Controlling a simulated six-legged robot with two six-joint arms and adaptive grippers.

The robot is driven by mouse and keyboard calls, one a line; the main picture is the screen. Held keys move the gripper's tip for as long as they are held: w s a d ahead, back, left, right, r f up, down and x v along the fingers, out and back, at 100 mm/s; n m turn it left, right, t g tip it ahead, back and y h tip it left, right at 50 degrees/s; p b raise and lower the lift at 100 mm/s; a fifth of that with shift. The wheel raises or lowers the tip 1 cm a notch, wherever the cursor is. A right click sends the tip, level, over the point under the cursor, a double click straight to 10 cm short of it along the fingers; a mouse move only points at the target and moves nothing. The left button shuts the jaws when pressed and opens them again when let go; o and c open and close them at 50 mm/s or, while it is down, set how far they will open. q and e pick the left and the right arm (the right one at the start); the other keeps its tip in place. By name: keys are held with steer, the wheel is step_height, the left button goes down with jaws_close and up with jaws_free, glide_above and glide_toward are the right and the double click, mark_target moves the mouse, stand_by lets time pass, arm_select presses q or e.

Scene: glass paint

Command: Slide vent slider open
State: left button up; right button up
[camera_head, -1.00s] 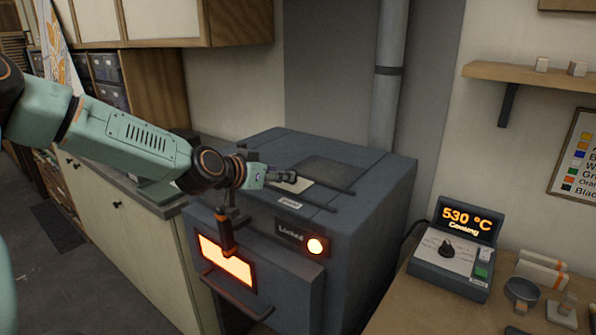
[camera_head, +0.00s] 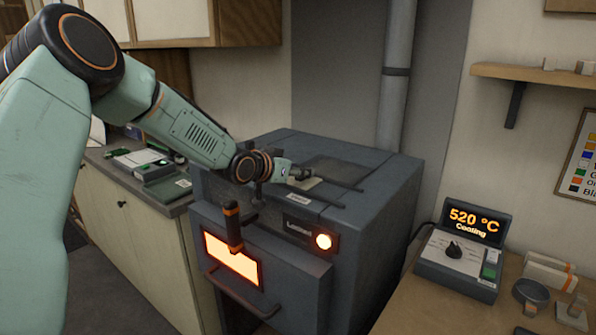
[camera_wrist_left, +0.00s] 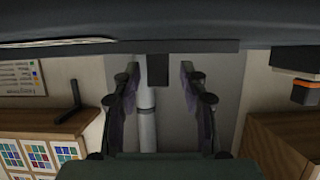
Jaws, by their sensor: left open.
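The vent slider is on top of the dark grey kiln (camera_head: 365,215). A pale plate (camera_head: 306,184) lies there beside a dark rail. My left gripper (camera_head: 300,174) is low over the kiln top at this plate, seen small from the side. In the left wrist view the two fingers of my left gripper (camera_wrist_left: 158,68) are apart. A dark block (camera_wrist_left: 157,72), likely the slider's handle, stands between the fingertips, with gaps on both sides. The fingers partly hide the slider in the head view. My right gripper is not in view.
The kiln front has a glowing window (camera_head: 231,258), an upright handle (camera_head: 233,226) and a lit lamp (camera_head: 323,241). A controller (camera_head: 460,250) reading 520 °C stands on the right bench. A flue pipe (camera_head: 396,90) rises behind the kiln.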

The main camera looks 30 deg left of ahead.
arm_select(q)
steer(key=shift+x, duration=0.85)
steer(key=shift+s+r, duration=0.15)
steer(key=shift+s, duration=0.35)
steer(key=c, duration=0.4)
steer(key=shift+w+d, duration=0.1)
jaws_close()
